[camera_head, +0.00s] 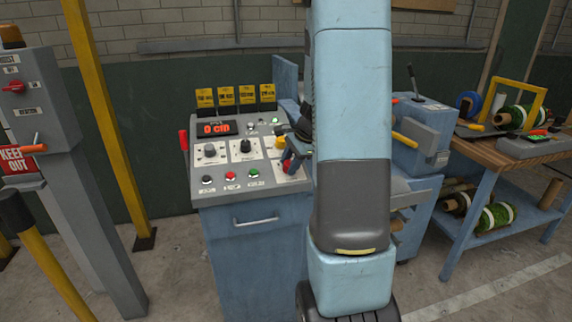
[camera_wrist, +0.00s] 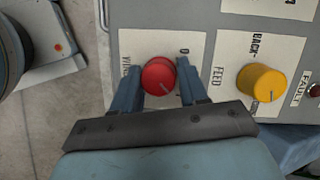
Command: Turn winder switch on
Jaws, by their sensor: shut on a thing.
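The winder switch is a red round knob (camera_wrist: 158,76) on a white label plate on the grey control panel. Its label is partly covered; "WIN" and an "O" show. A short pale pointer line is on the knob's face; I cannot tell which setting it marks. My gripper (camera_wrist: 157,88) has one blue finger on each side of the knob and is shut on it.
A yellow FEED knob (camera_wrist: 261,83) sits close to the right of my gripper in the wrist view. Red and green buttons (camera_head: 230,176) and black knobs (camera_head: 245,147) lie on the panel's left. A workbench with reels (camera_head: 500,160) stands at the right.

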